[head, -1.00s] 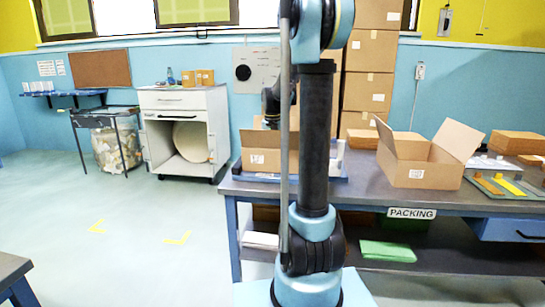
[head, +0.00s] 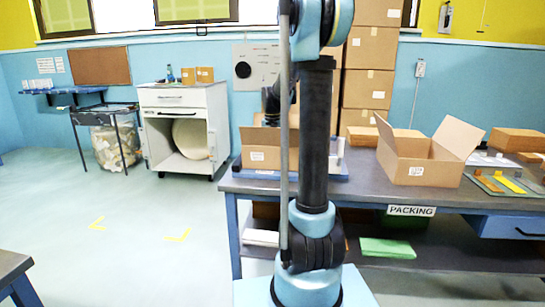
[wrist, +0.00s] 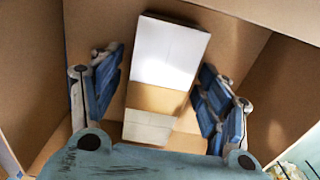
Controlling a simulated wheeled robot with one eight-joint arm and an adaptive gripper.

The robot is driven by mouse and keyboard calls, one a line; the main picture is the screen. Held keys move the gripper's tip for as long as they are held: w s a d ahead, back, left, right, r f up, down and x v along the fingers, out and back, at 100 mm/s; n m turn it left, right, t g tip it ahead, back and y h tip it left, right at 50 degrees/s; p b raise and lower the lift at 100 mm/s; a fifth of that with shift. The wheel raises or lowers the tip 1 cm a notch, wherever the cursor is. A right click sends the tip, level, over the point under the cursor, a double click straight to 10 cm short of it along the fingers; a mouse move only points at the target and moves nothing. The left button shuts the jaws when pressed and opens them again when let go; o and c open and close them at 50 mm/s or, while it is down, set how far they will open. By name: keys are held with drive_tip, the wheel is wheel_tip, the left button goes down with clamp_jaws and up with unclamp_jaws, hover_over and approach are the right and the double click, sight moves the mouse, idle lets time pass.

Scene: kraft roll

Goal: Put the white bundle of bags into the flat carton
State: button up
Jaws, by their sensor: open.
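A white bundle (wrist: 168,55) with a brown paper band (wrist: 157,99) lies inside a brown carton in the wrist view. My gripper (wrist: 160,88) is open, with one blue finger on each side of the bundle. Gaps show between the fingers and the bundle. The carton's walls (wrist: 28,65) rise around them. In the head view a low brown carton (head: 259,158) stands at the table's left end, where my arm reaches down behind my own column. The bundle and my fingertips are hidden there.
An open carton with raised flaps (head: 408,172) stands on the packing table (head: 355,182), right of my arm. Flat brown cartons and a mat with coloured strips (head: 500,185) lie farther right. Tall stacked boxes (head: 369,70) stand behind.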

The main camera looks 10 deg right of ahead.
wheel_tip(320, 180, up, 13)
idle(0.6)
